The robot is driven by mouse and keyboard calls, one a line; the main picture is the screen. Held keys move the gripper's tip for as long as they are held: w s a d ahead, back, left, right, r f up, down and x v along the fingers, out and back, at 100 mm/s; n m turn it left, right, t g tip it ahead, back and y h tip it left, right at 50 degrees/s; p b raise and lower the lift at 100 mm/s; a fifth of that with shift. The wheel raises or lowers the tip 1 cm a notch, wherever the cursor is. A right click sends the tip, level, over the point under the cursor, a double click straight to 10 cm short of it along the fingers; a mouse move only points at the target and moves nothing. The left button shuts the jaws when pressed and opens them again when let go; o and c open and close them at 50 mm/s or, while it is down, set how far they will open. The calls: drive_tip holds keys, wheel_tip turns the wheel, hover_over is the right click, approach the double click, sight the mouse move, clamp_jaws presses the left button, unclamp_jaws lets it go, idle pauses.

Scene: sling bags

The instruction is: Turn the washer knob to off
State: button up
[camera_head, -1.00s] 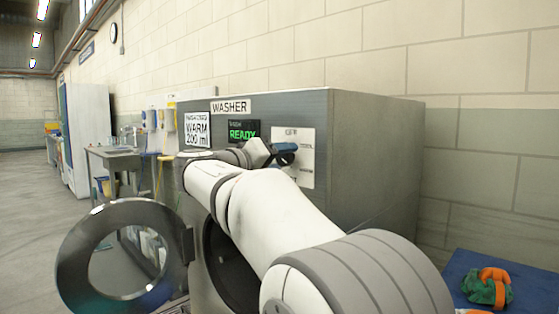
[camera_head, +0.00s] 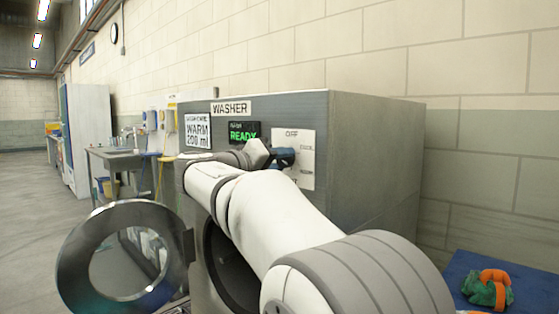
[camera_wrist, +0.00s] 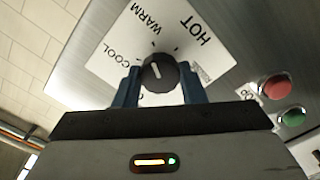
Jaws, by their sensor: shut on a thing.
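The black washer knob (camera_wrist: 160,72) sits on a white dial panel (camera_head: 307,160) on the grey washer (camera_head: 375,150). In the wrist view my gripper (camera_wrist: 156,84) has its two blue fingers on either side of the knob, shut on it. A short white mark shows on the knob's face, left of centre. COOL, WARM and HOT show around it in the wrist view. OFF shows at the panel's top in the head view. My fingers hide the knob there, so which label the mark meets is hard to tell.
The round washer door (camera_head: 125,258) stands open at lower left. A green-lit READY display (camera_head: 243,132) is left of the panel. Red (camera_wrist: 277,87) and green (camera_wrist: 292,117) buttons sit near the knob. A blue surface (camera_head: 520,275) with an orange-and-green bundle (camera_head: 487,289) is at lower right.

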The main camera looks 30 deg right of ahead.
drive_tip(key=n+p, duration=2)
drive_tip(key=n, duration=0.3)
drive_tip(key=shift+r, duration=0.15)
idle(0.4)
drive_tip(key=o, duration=1)
drive_tip(key=v, duration=0.7)
drive_tip(key=shift+a, duration=0.35)
